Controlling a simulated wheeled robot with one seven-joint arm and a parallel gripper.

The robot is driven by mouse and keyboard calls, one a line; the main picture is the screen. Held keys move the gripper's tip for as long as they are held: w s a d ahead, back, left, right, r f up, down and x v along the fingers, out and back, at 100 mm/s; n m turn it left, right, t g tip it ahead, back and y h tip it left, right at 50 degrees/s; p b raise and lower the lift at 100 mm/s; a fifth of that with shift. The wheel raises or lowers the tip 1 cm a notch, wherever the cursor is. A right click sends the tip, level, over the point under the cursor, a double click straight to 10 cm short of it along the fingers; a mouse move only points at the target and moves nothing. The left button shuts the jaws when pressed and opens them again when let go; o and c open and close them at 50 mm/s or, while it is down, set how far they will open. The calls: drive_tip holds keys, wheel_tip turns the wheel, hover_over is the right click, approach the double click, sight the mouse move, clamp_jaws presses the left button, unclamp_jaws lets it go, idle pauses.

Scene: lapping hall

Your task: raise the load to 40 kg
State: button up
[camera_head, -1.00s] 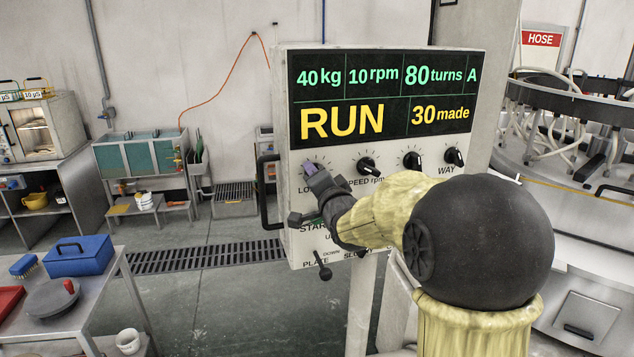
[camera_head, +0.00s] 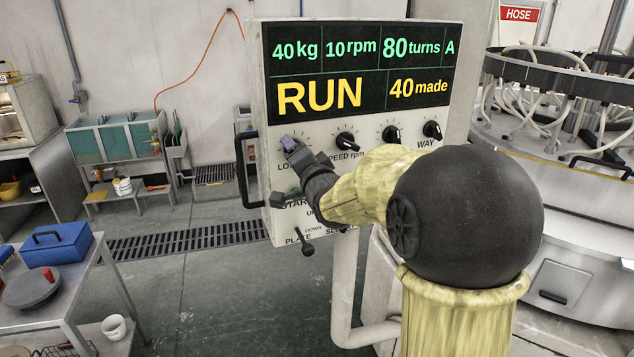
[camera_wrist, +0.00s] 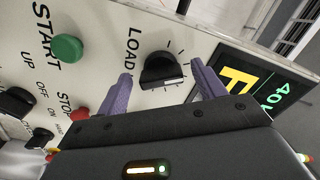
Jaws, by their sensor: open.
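The control panel (camera_head: 256,185) stands in front of me. Its display (camera_head: 362,72) reads 40 kg, 10 rpm, 80 turns, A, RUN and 40 made. The black LOAD knob (camera_wrist: 163,70) shows in the wrist view, its white pointer mark towards the lower right, among printed ticks. My gripper (camera_wrist: 160,92) is open, with one purple finger on each side of the knob and visible gaps between. In the head view my gripper (camera_head: 290,143) is at the panel's left knob position and hides that knob.
The wrist view shows a green START button (camera_wrist: 67,48) and a red STOP button (camera_wrist: 79,113) beside the LOAD knob. The speed knob (camera_head: 346,139) is to the right. A lapping machine (camera_head: 560,200) stands at right, and a table with a blue box (camera_head: 56,246) at left.

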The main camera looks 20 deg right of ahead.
drive_tip(key=s+d+b, duration=0.1)
drive_tip(key=s+b, duration=0.2)
drive_tip(key=s, duration=1.3)
drive_tip(key=shift+d, duration=0.3)
wheel_tip(320, 180, down, 16)
drive_tip(key=s+d+n+g+h, duration=0.1)
drive_tip(key=n+g+h, duration=0.1)
drive_tip(key=n+g, duration=0.3)
drive_tip(key=s+a+f+n+g, duration=0.2)
drive_tip(key=s+f+n+g, duration=0.3)
drive_tip(key=s+f+g, duration=0.5)
wheel_tip(320, 180, down, 4)
drive_tip(key=shift+s+a+n, duration=0.15)
drive_tip(key=shift+s+n, duration=0.25)
drive_tip(key=shift+s, duration=0.65)
